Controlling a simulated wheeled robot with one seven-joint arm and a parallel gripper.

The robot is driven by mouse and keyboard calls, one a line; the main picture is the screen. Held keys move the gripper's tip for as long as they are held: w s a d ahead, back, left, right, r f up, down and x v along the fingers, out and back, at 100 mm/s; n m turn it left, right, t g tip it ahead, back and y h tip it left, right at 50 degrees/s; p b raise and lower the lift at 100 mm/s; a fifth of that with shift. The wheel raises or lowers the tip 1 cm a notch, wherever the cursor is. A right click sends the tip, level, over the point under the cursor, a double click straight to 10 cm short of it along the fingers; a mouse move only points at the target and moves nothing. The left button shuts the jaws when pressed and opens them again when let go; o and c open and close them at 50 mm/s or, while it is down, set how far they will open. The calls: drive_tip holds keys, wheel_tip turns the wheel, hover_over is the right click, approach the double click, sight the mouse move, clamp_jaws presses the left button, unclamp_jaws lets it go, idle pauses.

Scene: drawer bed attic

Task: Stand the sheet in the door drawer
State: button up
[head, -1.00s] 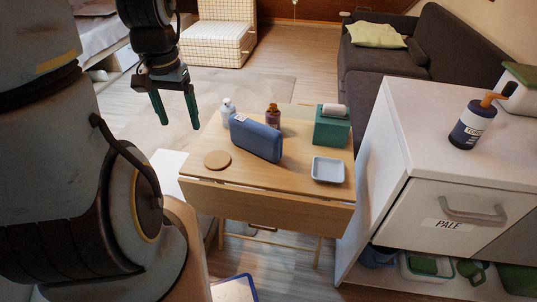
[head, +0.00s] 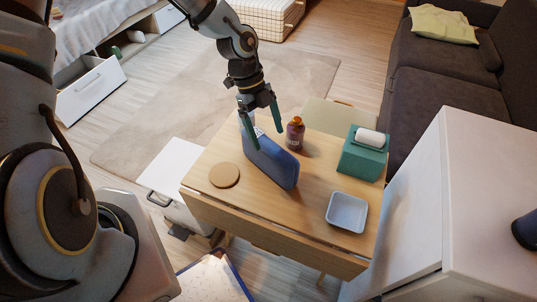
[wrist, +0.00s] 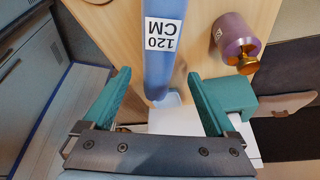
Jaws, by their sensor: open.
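The sheet looks to be the blue folded slab (head: 272,163), standing on its long edge on the small wooden table (head: 215,190). In the wrist view the blue slab (wrist: 165,50) carries a white "120 CM" label and its narrow edge lies between my fingers. My gripper (head: 265,137) is open over the far left end of the slab, with green fingers; I cannot tell whether they touch it. It also shows in the wrist view (wrist: 160,78). A white drawer (head: 92,88) stands pulled out at the back left; whether it is the door drawer I cannot tell.
A white cabinet (head: 480,190) stands right, a white unit (head: 170,168) left. The rug (head: 170,115) is clear.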

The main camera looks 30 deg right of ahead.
sight(272, 156)
drive_tip(key=shift+w+a+p+x, duration=0.15)
drive_tip(key=shift+p+x, duration=0.35)
drive_tip(key=shift+x, duration=1.5)
drive_tip(key=shift+w+a+p+x, duration=0.15)
drive_tip(key=shift+p+x, duration=0.35)
drive_tip(key=shift+x, duration=1.45)
drive_tip(key=shift+d+f, duration=0.1)
drive_tip(key=shift+f, duration=0.05)
clamp_jaws()
